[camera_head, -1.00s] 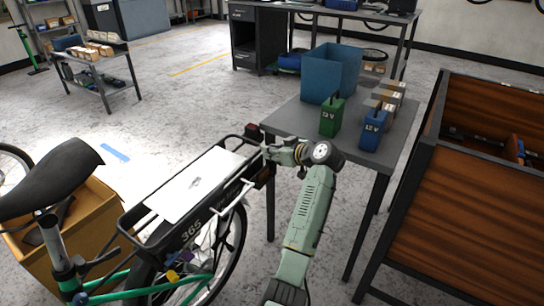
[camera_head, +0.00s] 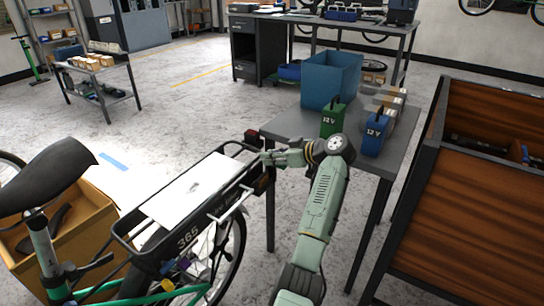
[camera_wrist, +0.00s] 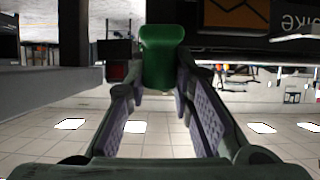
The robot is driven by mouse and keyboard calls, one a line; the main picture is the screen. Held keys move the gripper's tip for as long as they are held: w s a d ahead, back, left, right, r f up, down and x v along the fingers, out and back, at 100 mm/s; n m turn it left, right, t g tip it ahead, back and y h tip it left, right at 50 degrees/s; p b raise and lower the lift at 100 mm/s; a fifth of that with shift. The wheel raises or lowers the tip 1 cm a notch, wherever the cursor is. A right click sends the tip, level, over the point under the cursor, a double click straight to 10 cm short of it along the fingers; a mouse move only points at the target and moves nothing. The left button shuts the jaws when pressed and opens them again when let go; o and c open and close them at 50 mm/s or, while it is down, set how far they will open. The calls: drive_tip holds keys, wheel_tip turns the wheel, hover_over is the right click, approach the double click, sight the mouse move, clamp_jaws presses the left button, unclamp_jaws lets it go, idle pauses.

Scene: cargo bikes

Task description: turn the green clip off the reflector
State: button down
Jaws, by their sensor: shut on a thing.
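The green clip (camera_wrist: 161,58) is a rounded block near the top middle of the wrist view, between my gripper's fingers. My gripper (camera_wrist: 157,84) is shut on it, the fingers touching its two sides. A dark red reflector (camera_wrist: 117,71) sits just left of the clip in the wrist view, by the black rack end. In the head view, my gripper (camera_head: 268,158) is at the rear of the bike's rack, and a small red reflector block (camera_head: 252,137) shows just behind it. The clip cannot be made out in the head view.
The black rack (camera_head: 190,238) with a white sheet lies left of my gripper. A grey table (camera_head: 290,122) with a blue bin (camera_head: 331,80), a green battery (camera_head: 333,119) and a blue battery (camera_head: 375,135) stands close behind my arm. A wooden cargo box (camera_head: 470,215) is at right.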

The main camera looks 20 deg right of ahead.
drive_tip(key=c, duration=1.4)
unclamp_jaws()
drive_tip(key=shift+o, duration=0.2)
drive_tip(key=v, duration=1.2)
drive_tip(key=shift+r, duration=0.1)
